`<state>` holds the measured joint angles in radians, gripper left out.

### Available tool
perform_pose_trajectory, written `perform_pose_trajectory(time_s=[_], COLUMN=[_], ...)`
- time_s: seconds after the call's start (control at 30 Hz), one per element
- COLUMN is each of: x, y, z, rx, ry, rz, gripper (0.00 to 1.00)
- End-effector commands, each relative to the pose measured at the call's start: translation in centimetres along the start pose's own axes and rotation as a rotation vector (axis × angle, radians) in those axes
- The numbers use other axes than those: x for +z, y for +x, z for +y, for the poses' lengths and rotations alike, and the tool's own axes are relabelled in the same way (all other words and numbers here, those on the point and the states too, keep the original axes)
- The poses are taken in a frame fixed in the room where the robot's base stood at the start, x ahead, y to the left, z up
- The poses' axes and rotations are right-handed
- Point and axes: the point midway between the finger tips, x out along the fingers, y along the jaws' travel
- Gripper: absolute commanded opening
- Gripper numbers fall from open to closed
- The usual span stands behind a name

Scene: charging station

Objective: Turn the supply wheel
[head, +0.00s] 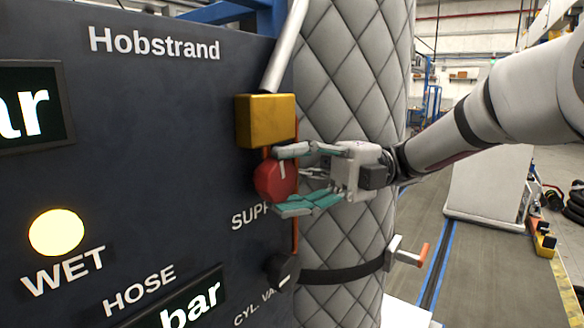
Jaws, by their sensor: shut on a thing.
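The supply wheel (272,181) is a red faceted knob on the dark panel (150,185), just below a yellow block. A pale mark shows on its upper right. My gripper (285,181) reaches in from the right, with one teal-padded finger above the wheel and the other below it. The fingers are shut on the wheel. The upper finger lies close under the yellow block. The lower finger covers part of the "SUPPLY" lettering, of which only "SUPP" shows.
The yellow block (265,120) has a pale pipe (285,47) rising from it. A dark cylinder valve knob (282,270) sits lower on the panel. A quilted grey column (355,75) stands behind my gripper. An orange-tipped lever (422,255) sticks out at its lower right.

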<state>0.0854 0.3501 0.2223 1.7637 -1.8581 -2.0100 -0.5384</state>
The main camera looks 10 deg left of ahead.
Motion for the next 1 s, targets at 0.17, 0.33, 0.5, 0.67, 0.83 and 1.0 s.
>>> perform_pose_trajectory(time_s=[0.17,0.33,0.5,0.67,0.83,1.0], x=[-0.09,-0.04,-0.01,0.01,0.03,0.03], y=[0.0,0.02,0.07,0.07,0.07,0.07], z=[-0.13,-0.24,-0.31,-0.33,-0.34,-0.34], rx=[0.1,0.159,0.187,0.195,0.195,0.195], ry=[0.045,0.067,0.079,0.083,0.083,0.083], rz=[-0.002,-0.001,0.0,0.001,0.001,0.001], gripper=[0.2,0.2,0.2,0.2,0.2,0.57])
